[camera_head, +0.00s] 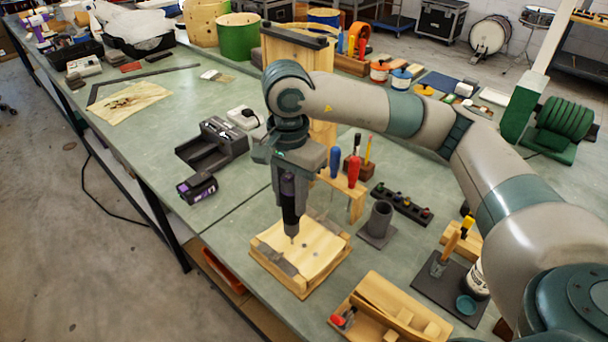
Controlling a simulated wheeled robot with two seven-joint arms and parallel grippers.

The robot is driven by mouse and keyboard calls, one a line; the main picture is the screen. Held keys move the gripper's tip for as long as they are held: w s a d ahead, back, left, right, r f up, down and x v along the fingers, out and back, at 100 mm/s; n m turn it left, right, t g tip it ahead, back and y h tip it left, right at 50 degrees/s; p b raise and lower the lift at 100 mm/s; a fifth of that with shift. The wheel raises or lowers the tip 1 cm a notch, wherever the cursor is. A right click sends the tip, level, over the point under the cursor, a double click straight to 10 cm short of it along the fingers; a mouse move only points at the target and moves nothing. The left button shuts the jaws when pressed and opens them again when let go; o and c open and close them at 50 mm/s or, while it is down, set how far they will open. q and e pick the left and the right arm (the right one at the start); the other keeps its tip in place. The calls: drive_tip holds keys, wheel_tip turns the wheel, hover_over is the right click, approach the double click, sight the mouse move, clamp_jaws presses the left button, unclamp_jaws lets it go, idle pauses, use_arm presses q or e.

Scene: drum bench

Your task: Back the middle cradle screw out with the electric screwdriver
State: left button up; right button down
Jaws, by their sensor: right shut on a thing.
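My right gripper (289,177) points down and is shut on the dark electric screwdriver (290,212). The screwdriver hangs upright, and its bit tip is at or just above the left part of the wooden cradle (322,262). I cannot tell whether the bit touches a screw. A few small dark spots show on the cradle's pale top, but they are too small to tell apart as screws. A grey strip lies along the cradle's left side. My left gripper is not in view.
A grey holder (222,143) and a dark battery-like block (197,187) lie to the left. A wooden tool rack (356,200) with coloured handles stands behind the cradle. A grey cup (380,217) stands right. A wooden tray (378,311) is in front. The bench left of the cradle is clear.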

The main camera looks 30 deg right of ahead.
drive_tip(key=m, duration=0.2)
drive_tip(key=m+p, duration=0.1)
drive_tip(key=m, duration=0.2)
drive_tip(key=r+m, duration=0.1)
drive_tip(key=m, duration=0.1)
drive_tip(key=shift+w+d, duration=0.1)
drive_tip(key=shift+d, duration=0.3)
drive_tip(key=m+p, duration=0.1)
drive_tip(key=m, duration=0.6)
drive_tip(key=d+r+m+p, duration=0.1)
drive_tip(key=m+p, duration=0.1)
drive_tip(key=m, duration=0.5)
drive_tip(key=d+r+m+p, duration=0.1)
drive_tip(key=m, duration=0.6)
drive_tip(key=shift+w+d+r+m+p, duration=0.15)
drive_tip(key=shift+d+m+p, duration=0.1)
drive_tip(key=shift+m+p, duration=0.15)
drive_tip(key=shift+f, duration=0.2)
drive_tip(key=shift+f+b, duration=1.35)
drive_tip(key=shift+f, duration=1.15)
